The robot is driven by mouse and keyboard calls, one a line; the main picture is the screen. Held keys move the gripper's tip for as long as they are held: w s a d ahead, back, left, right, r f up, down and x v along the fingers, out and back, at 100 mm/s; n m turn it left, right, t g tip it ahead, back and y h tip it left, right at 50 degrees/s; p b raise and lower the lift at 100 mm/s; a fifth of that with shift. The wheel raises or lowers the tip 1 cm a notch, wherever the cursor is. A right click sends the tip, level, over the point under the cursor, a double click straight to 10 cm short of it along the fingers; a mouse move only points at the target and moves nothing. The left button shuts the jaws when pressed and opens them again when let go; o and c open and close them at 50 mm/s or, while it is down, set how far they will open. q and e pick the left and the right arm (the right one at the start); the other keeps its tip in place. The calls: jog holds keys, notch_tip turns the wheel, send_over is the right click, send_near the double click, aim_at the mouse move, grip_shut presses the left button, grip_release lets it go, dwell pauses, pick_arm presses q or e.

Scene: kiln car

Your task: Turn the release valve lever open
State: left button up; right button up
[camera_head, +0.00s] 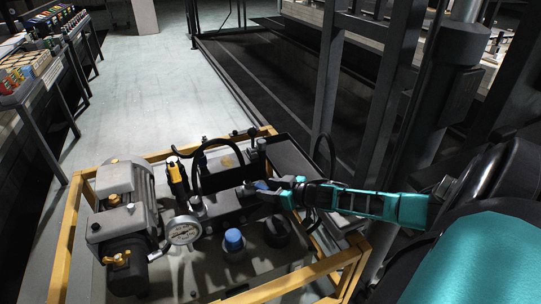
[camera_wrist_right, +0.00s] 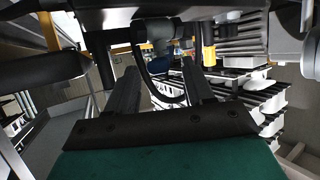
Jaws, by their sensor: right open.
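A hydraulic power unit sits in a yellow frame (camera_head: 72,235). Its dark valve block (camera_head: 225,205) carries hoses and fittings. My right gripper (camera_head: 268,192) reaches in from the right, its tips at the right side of this block, by a small blue part (camera_head: 261,185). In the wrist view my right gripper (camera_wrist_right: 160,82) has its two grey fingers spread. A blue-and-grey fitting (camera_wrist_right: 160,62) and a black hose show beyond and between them; contact cannot be told. I cannot tell for certain which part is the release valve lever. My left gripper is not in view.
A grey motor (camera_head: 122,190), a round pressure gauge (camera_head: 183,231) and a blue cap (camera_head: 234,238) crowd the unit's top. A dark metal post (camera_head: 395,75) stands close to my right arm. Pale floor (camera_head: 150,80) is open behind the frame, with a loaded bench (camera_head: 45,85) at left.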

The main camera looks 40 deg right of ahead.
pick_arm(q)
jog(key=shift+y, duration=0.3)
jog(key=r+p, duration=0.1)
jog(key=p, duration=0.1)
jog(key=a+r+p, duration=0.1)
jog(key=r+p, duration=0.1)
jog(key=p, duration=0.1)
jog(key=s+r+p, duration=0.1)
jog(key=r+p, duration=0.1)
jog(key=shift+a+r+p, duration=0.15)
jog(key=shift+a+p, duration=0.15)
pick_arm(e)
notch_tip(320, 180, up, 20)
